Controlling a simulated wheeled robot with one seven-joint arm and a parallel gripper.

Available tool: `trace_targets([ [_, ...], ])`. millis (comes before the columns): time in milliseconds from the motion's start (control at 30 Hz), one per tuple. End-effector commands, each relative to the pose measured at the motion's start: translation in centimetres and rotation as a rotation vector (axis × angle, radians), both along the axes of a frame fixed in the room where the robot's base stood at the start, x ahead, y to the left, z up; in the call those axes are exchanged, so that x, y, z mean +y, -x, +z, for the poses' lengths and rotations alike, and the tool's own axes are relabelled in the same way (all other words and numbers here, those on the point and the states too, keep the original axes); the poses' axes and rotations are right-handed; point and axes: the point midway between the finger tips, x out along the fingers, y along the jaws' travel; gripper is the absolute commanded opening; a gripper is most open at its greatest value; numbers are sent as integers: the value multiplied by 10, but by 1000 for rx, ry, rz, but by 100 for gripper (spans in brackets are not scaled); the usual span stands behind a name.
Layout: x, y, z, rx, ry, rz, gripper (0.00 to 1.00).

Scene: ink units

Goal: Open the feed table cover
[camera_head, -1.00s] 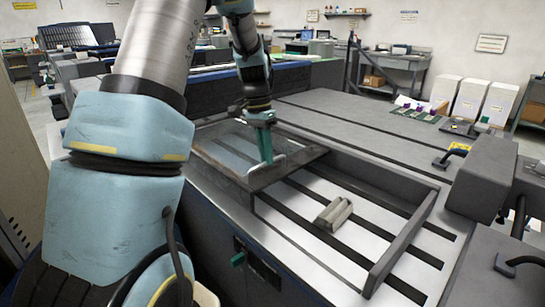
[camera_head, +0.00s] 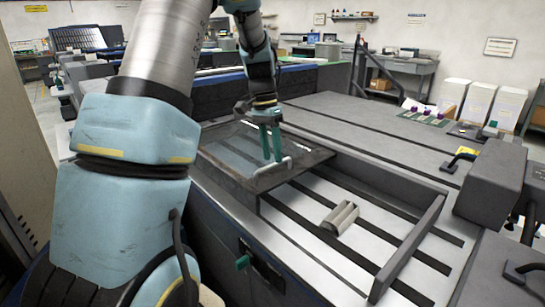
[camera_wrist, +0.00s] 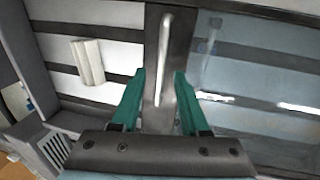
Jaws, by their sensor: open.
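The feed table cover (camera_head: 228,153) is a clear panel in a dark frame, lying over the left part of the recessed feed table (camera_head: 300,222). The table's right part is uncovered. A pale bar handle (camera_head: 284,163) is on the cover's right frame edge. In the wrist view, the handle (camera_wrist: 164,50) runs along the dark frame, with the clear panel (camera_wrist: 240,75) to its right. My gripper (camera_head: 273,158) is open above this edge. In the wrist view, my gripper (camera_wrist: 160,74) has one finger on each side of the handle's line; contact cannot be told.
A small beige block (camera_head: 340,218) lies on the uncovered slatted bed, and it also shows in the wrist view (camera_wrist: 88,62). A raised dark wall (camera_head: 410,248) bounds the bed at right. A grey housing with a black lever (camera_head: 458,160) stands farther right.

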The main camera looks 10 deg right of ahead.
Motion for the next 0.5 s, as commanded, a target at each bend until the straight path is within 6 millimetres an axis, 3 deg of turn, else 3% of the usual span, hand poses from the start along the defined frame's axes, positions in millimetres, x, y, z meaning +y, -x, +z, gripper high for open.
trace_targets([
  [300, 6, -11, 61, -5, 2, 1, 45],
  [500, 9, -15, 85, -3, 1, -1, 45],
])
